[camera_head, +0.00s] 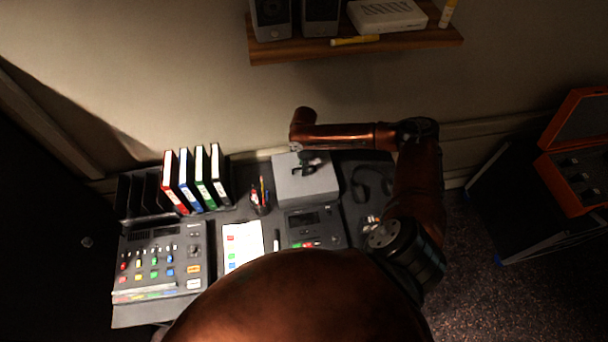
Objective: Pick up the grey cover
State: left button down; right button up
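The grey cover (301,188) is a plain box-like shape at the back of the desk, near the wall, right of the pen holder. My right arm reaches over from the right, and its dark gripper (307,169) points down at the top of the cover. The gripper overlaps the cover's upper face in this view. I cannot tell whether the fingers touch it, or whether they are open or shut. The cover looks level. My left gripper is not in view.
Colored binders (202,178) stand in a black rack left of a pen holder (259,197). A mixing console (160,259), a lit tablet (243,245) and a dark device (311,226) lie in front. Headphones (372,184) lie right. A wooden shelf (390,43) hangs above.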

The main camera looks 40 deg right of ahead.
jog(key=shift+f, duration=0.7)
jog(key=shift+c, duration=0.3)
grip_shut()
